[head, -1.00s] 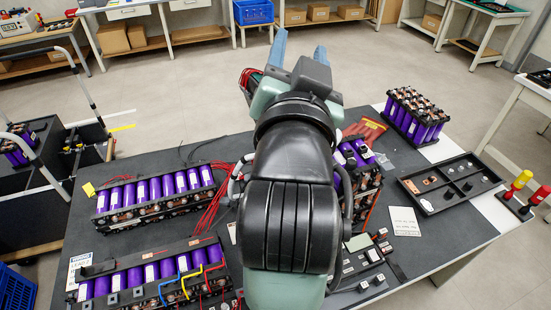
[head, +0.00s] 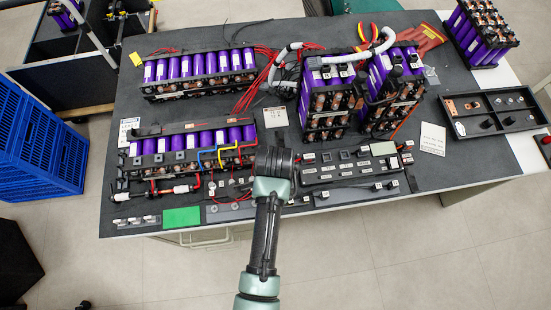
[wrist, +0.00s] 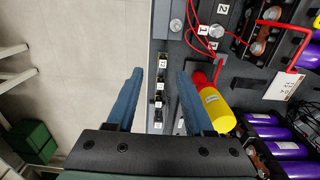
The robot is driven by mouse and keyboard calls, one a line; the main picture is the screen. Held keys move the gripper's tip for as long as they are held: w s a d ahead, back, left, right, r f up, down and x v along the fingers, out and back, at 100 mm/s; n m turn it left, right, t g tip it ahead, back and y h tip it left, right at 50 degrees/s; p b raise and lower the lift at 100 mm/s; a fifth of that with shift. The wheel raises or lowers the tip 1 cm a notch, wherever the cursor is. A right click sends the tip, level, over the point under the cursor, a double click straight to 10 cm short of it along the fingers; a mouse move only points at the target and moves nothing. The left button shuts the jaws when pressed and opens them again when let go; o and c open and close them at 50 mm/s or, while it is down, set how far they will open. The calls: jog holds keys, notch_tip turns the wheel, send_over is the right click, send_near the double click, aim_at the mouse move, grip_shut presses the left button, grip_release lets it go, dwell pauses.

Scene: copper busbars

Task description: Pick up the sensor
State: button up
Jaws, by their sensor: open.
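My gripper (wrist: 164,92) is open and empty in the wrist view, its two blue fingers spread above the front edge of the dark table. A narrow strip (wrist: 158,92) with several small white-labelled parts lies along that edge, in line with the gap between the fingers. Which thing is the sensor I cannot tell. A yellow cylinder (wrist: 217,107) with a red end lies close to the right finger. In the head view my arm reaches over the table's front edge and hides the fingers.
Battery modules with purple cells (head: 198,75) fill the back and left of the table (head: 118,80). A black tray (head: 458,128) with small parts is at the right. A green block (head: 182,217) lies at the front edge. A blue crate (head: 45,140) stands left.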

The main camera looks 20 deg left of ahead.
jog(key=shift+w+f, duration=0.15)
jog(key=shift+f, duration=1.5)
jog(key=shift+w+f, duration=0.1)
jog(key=shift+f, duration=1.55)
grip_shut()
